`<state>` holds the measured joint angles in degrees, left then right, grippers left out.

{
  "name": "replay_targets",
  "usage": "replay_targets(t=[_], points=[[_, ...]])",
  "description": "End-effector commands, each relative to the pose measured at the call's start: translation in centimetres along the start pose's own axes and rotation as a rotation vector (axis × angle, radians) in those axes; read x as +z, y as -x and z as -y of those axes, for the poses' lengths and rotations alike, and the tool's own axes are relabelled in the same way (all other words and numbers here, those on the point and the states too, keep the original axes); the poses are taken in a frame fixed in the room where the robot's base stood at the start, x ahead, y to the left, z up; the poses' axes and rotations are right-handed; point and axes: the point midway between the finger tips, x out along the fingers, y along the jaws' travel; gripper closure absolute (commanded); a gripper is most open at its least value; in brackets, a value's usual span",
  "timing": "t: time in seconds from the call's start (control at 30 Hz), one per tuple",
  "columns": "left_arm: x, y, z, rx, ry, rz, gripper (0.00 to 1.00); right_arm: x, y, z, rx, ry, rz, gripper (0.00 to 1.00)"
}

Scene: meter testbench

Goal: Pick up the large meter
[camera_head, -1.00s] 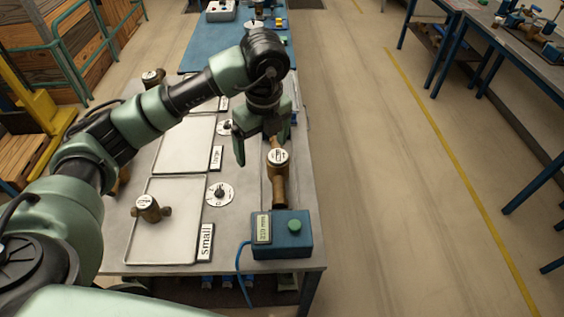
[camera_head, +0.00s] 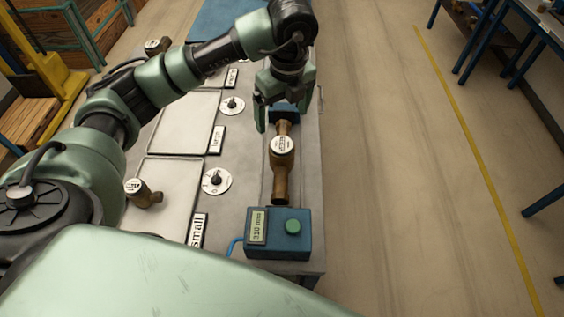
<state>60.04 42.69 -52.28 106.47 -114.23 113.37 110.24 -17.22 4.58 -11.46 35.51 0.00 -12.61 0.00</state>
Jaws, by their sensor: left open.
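A large brass meter (camera_head: 281,170) with a white round dial lies lengthwise in the bench fixture, between a blue box (camera_head: 278,233) with a display and green button and a blue block (camera_head: 284,115) behind. My left gripper (camera_head: 287,110) is open and empty over the meter's far end, its fingers on either side of the fixture line. I cannot tell its exact height above it. A smaller brass meter (camera_head: 146,193) sits on the near tray. My right gripper is not in view.
White trays (camera_head: 185,125) lie left of the fixture, with a "large" label (camera_head: 216,140), a "small" label (camera_head: 198,230) and round dials (camera_head: 216,181) beside them. Another brass meter (camera_head: 154,46) stands at the far left.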

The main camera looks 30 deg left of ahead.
Motion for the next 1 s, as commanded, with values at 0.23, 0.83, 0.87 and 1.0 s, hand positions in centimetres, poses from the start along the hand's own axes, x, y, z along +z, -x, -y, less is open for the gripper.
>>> replay_targets(t=[0.23, 0.83, 0.87, 1.0], points=[[-0.6, -4.6, 0.0, 0.0, 0.0, 0.0, 0.1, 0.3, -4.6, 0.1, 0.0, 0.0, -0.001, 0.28], [-0.9, -10.1, -0.2, 0.005, 0.001, -0.001, 0.1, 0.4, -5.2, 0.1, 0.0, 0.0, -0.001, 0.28], [-0.9, -10.5, -0.3, 0.006, 0.001, -0.001, 0.1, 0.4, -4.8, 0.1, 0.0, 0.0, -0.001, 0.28], [-1.1, -12.8, -0.3, 0.005, 0.0, -0.002, 0.1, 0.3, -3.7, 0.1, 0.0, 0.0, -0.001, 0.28]])
